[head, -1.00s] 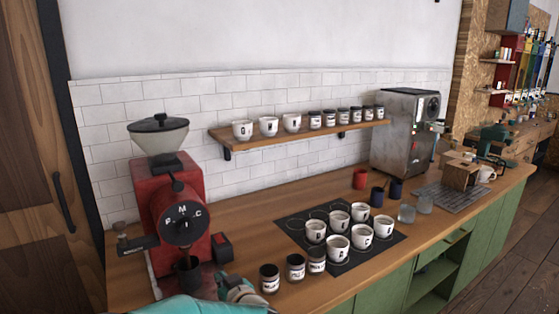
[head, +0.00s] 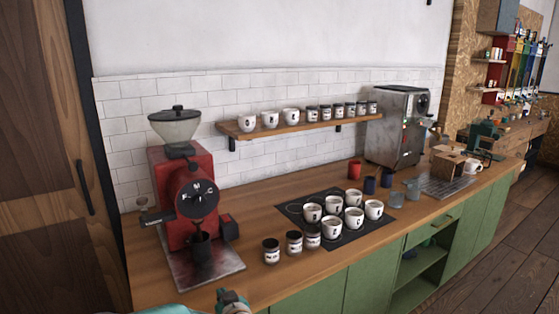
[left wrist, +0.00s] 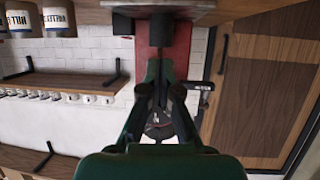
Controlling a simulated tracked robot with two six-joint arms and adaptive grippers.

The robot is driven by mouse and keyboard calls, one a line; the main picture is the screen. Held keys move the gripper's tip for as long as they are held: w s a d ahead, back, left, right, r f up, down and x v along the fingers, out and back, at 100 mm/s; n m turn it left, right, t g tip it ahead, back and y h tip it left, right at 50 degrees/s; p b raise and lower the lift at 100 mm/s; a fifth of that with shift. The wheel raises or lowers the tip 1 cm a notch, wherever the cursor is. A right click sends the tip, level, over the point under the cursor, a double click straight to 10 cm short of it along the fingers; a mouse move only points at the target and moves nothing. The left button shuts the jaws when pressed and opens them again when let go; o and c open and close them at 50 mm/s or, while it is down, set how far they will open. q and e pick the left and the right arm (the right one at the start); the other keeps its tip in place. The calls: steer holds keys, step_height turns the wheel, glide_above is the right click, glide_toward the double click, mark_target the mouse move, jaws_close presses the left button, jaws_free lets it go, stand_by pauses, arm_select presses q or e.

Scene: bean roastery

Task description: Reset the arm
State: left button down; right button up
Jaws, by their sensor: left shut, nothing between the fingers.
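My left gripper (head: 232,301) shows at the bottom edge of the head view, in front of the counter, with part of its teal arm beside it. In the left wrist view its dark fingers (left wrist: 160,92) are together and hold nothing. They point toward the red grinder (left wrist: 179,55), which stands behind them. In the head view the red grinder (head: 180,202) stands on the counter, up and left of the gripper. My right gripper is not in view.
The wooden counter (head: 262,200) bears three dark jars (head: 293,243), a black mat (head: 350,236) with several white cups, and a steel machine (head: 392,125). A wall shelf (head: 300,126) holds cups and jars. The counter's front edge near my gripper is clear.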

arm_select(q)
steer(key=s+f+m+g+h, duration=0.1)
steer(key=s+f+g+h, duration=0.15)
steer(key=s+f, duration=0.5)
steer(key=s+f+m+g+h, duration=0.2)
steer(key=s+f+h, duration=0.15)
steer(key=f, duration=0.75)
steer(key=s+d+f+g+h, duration=0.1)
steer(key=s+f+g+h, duration=0.1)
steer(key=s, duration=1)
steer(key=s+d+f+g+h, duration=0.1)
steer(key=s+f+g, duration=0.4)
steer(key=s, duration=0.7)
steer(key=shift+s+f+h, duration=0.3)
steer(key=shift+f+h, duration=0.2)
steer(key=shift+f, duration=0.2)
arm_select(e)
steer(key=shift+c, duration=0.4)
